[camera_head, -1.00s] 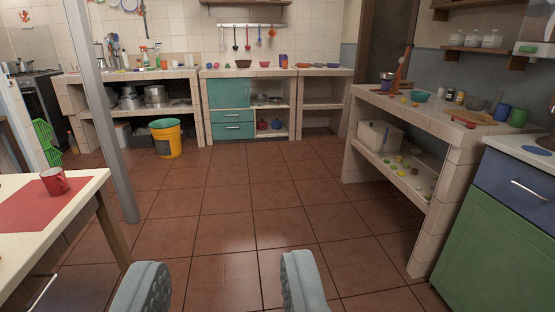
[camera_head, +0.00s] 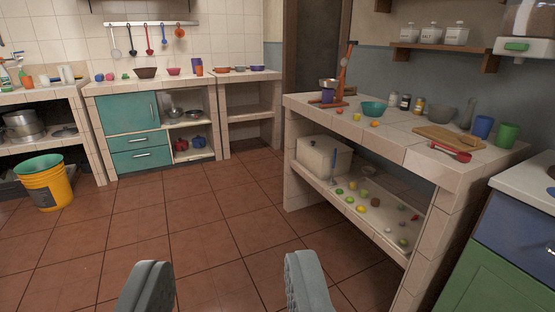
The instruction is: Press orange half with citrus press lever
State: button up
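The citrus press (camera_head: 343,75) stands on the tiled counter (camera_head: 389,128) at the right. It has an orange upright frame or lever, a metal bowl (camera_head: 328,84) and a purple cup (camera_head: 327,96) under it. Small orange and yellow pieces (camera_head: 374,123) lie on the counter in front of it; I cannot tell whether one is an orange half. My gripper (camera_head: 226,285) is at the bottom of the picture, its two grey fingers wide apart with only floor between them. It is far from the press and touches nothing.
A teal bowl (camera_head: 374,108), cutting board (camera_head: 447,137), red ladle (camera_head: 452,152), blue cup (camera_head: 482,127) and green cup (camera_head: 507,134) stand on the counter. A white bin (camera_head: 322,159) is on its lower shelf. A yellow bucket (camera_head: 45,186) stands left. The floor between is clear.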

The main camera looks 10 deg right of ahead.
aim_at(345, 61)
jog(key=i+z, duration=0.1)
jog(key=i, duration=1.65)
jog(key=i+z, duration=0.4)
jog(key=i, duration=0.15)
jog(key=i+j+z, duration=0.3)
jog(key=i+z, duration=0.15)
jog(key=i+j+z, duration=0.1)
jog(key=i+z, duration=0.25)
jog(key=i+j+z, duration=0.2)
jog(key=z, duration=0.2)
